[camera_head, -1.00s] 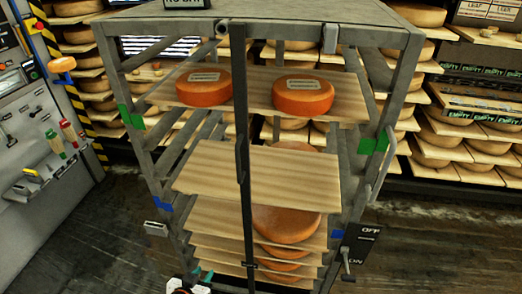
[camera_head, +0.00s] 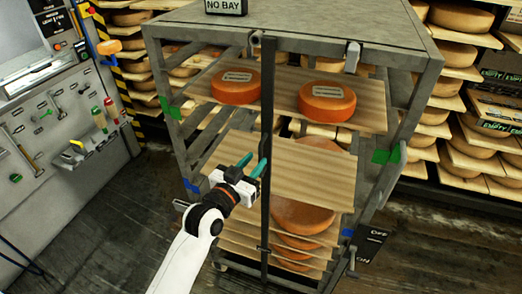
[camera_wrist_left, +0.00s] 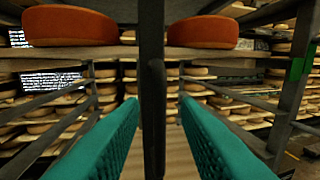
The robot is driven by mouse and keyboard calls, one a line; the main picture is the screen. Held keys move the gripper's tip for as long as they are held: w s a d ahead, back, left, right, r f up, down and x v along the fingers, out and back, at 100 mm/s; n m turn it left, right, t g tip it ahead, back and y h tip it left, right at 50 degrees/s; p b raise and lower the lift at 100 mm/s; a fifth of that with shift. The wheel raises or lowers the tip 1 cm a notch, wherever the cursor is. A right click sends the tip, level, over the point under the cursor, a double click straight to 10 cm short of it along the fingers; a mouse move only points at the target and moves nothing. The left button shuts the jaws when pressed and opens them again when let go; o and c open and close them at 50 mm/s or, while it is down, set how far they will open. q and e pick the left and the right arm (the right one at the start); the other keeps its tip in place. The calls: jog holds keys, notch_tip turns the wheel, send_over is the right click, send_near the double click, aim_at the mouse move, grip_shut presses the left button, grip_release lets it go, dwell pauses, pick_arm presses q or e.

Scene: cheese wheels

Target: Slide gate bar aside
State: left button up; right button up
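The gate bar (camera_head: 266,90) is a dark upright bar across the open front of the grey rack (camera_head: 437,65), left of its middle. A short dark handle-like piece juts from it at mid height. My left gripper (camera_head: 253,163) is at that height, its teal fingers pointing at the bar. In the left wrist view the gate bar (camera_wrist_left: 152,30) stands centred beyond the fingers. The handle-like piece (camera_wrist_left: 157,95) shows in the gap between the open fingertips (camera_wrist_left: 158,105), with clear space on both sides. My right gripper is not in view.
Two orange cheese wheels (camera_head: 236,86) (camera_head: 327,102) sit on the upper board. Stacked boards with cheeses fill the rack below, behind the bar. A tool panel (camera_head: 60,110) stands at left. Floor between panel and rack is clear.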

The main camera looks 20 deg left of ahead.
aim_at(260, 155)
pick_arm(q)
jog(key=shift+p+x, duration=0.3)
jog(key=shift+x, duration=1.65)
grip_shut()
